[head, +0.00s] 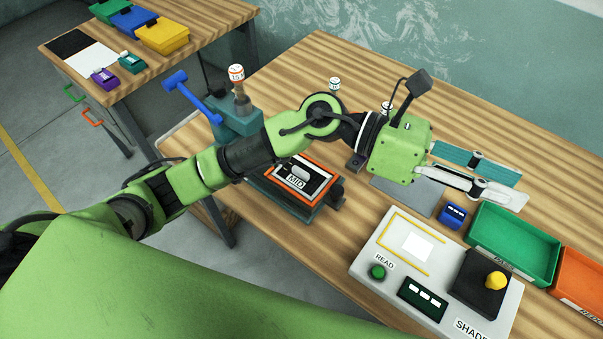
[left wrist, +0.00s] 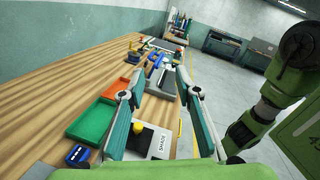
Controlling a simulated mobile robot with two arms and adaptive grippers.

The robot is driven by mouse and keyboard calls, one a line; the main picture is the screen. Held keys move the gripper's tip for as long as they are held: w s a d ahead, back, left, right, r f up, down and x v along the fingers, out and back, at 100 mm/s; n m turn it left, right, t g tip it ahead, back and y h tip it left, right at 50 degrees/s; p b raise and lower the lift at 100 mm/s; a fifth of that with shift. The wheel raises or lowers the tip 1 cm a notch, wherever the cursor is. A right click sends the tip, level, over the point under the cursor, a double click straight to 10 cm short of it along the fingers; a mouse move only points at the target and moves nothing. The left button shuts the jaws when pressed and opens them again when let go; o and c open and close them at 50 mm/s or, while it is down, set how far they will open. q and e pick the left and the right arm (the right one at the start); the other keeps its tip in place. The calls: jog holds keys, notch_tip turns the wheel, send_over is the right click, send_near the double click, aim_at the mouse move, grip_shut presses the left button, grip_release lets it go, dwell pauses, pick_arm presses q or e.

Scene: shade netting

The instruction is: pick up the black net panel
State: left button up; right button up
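A black panel in an orange frame (head: 318,188) with a pale handle lies on a teal-grey fixture marked MID in the head view. A flat black piece (head: 68,43) lies beside a white sheet on the far left table. I cannot tell for certain which of these is the black net panel. My left gripper (head: 522,190) reaches over the work table, to the right of the MID fixture and above the table top. Its two fingers are apart with nothing between them, as the left wrist view (left wrist: 164,84) also shows. My right gripper is not in view.
A grey reader box (head: 388,268) with a yellow knob stands in front. A green tray (head: 515,243) and an orange tray (head: 580,283) are at the right. A teal press (head: 235,119) with a blue lever stands behind the fixture. The table's back is mostly clear.

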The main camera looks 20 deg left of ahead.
pick_arm(q)
notch_tip(320, 180, down, 6)
jog(key=a+m+y, duration=0.2)
jog(key=m+y, duration=0.1)
jog(key=y, duration=0.1)
jog(key=m+t+y+p, duration=0.3)
jog(key=y, duration=1.2)
send_over(301, 171)
jog(key=d, duration=0.1)
notch_tip(301, 171, down, 16)
jog(key=shift+w+d+f, duration=0.15)
jog(key=shift+f, duration=0.4)
jog(key=shift+f+p, duration=0.4)
jog(key=shift+p, duration=0.15)
jog(key=f+p, duration=0.1)
jog(key=f, duration=0.1)
jog(key=a+f+p, duration=0.1)
jog(key=f, duration=0.1)
jog(key=shift+a, duration=0.15)
jog(key=shift+f, duration=0.25)
grip_shut()
